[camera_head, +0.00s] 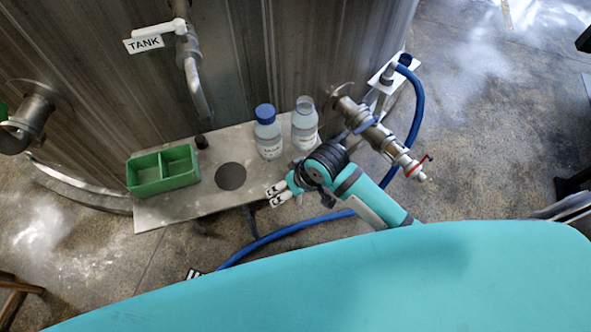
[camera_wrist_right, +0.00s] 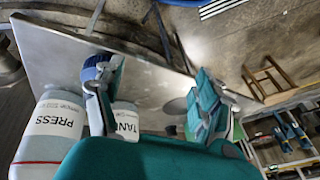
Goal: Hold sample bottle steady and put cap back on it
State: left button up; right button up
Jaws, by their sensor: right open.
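A clear bottle with a blue cap (camera_head: 267,132) stands upright on the grey shelf (camera_head: 190,207). Its TANK label (camera_wrist_right: 126,122) and blue cap (camera_wrist_right: 92,68) are partly behind a finger in the wrist view. A second clear bottle (camera_head: 304,124) stands to its right with no blue cap on top. In the wrist view that bottle reads PRESS (camera_wrist_right: 52,122). My right gripper (camera_head: 277,194) is open and empty at the shelf's front edge, in front of the bottles. Its spread fingers show in the wrist view (camera_wrist_right: 155,100). My left gripper is not clearly seen.
A green two-part box (camera_head: 163,184), a small black cylinder (camera_head: 201,142) and a dark round disc (camera_head: 230,176) are on the shelf. The tank wall (camera_head: 235,70) rises behind. A valve pipe (camera_head: 385,140) and blue hose (camera_head: 416,110) are at the right.

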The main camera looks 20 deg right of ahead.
jog(key=w+a+r+n+g, duration=0.1)
jog(key=w+a+r, duration=0.15)
jog(key=r, duration=0.55)
pick_arm(q)
jog(key=shift+d+r+p, duration=0.35)
jog(key=shift+r+p, duration=0.15)
jog(key=shift+r, duration=0.1)
pick_arm(e)
jog(key=w+d+r+m+g+h, duration=0.1)
jog(key=w+d+r+h, duration=0.2)
jog(key=d+r, duration=0.4)
jog(key=shift+w+d+m+g, duration=0.25)
jog(key=shift+w+m+g, duration=0.05)
jog(key=shift+w+g, duration=0.15)
jog(key=shift+f, duration=0.1)
notch_tip(320, 180, down, 12)
jog(key=shift+f+p, duration=0.1)
jog(key=shift+p, duration=0.2)
pick_arm(q)
jog(key=shift+r, duration=0.3)
jog(key=shift+r+p, duration=0.3)
pick_arm(e)
jog(key=shift+s+a+f, duration=0.1)
jog(key=shift+s+f, duration=0.05)
jog(key=shift+f, duration=1.15)
jog(key=shift+s+f, duration=0.1)
jog(key=shift+f, duration=1.15)
